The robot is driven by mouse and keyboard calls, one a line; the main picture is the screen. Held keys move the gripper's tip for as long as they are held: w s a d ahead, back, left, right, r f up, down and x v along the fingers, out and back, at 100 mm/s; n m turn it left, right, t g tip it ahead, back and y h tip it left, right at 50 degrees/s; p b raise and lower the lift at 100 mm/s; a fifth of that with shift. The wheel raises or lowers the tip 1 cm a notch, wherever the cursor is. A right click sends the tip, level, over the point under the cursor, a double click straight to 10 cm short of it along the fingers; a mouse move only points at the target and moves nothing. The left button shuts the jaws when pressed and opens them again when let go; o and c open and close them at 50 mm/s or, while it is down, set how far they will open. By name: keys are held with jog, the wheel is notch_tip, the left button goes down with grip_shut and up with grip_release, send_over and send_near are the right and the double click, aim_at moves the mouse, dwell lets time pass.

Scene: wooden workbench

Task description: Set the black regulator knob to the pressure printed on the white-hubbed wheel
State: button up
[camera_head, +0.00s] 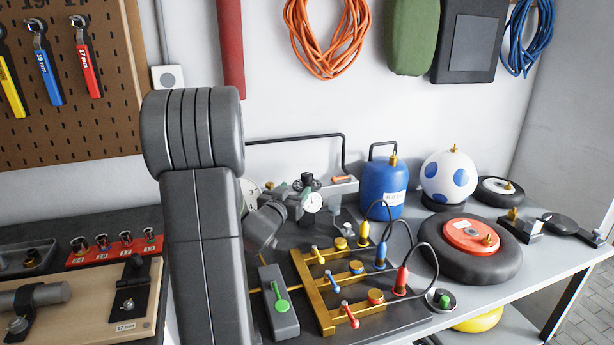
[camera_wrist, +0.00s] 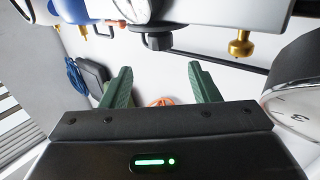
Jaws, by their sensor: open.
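In the head view, the small black tyre with the white hub (camera_head: 497,186) lies flat at the back right of the bench. Any print on it is too small to read. The black regulator knob (camera_head: 307,179) sits on a grey metal body behind the bench middle, above a small white gauge (camera_head: 312,203). In the wrist view, my gripper (camera_wrist: 160,66) is open, with nothing between its green fingers. A black knob-like part (camera_wrist: 157,40) on a metal body is just beyond the fingertips, apparently not touched.
A large gauge (camera_wrist: 296,108) is close at the right in the wrist view. A blue tank (camera_head: 383,190), a white ball with blue spots (camera_head: 448,178) and a red-hubbed wheel (camera_head: 468,237) stand right of the regulator. A brass manifold (camera_head: 325,315) with looping hoses is in front.

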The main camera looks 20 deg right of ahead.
aim_at(305, 178)
jog(key=p+x, duration=0.1)
jog(key=x, duration=1)
jog(key=shift+a+p, duration=0.1)
jog(key=shift+p, duration=0.3)
jog(key=c, duration=1)
jog(key=shift+o, duration=0.2)
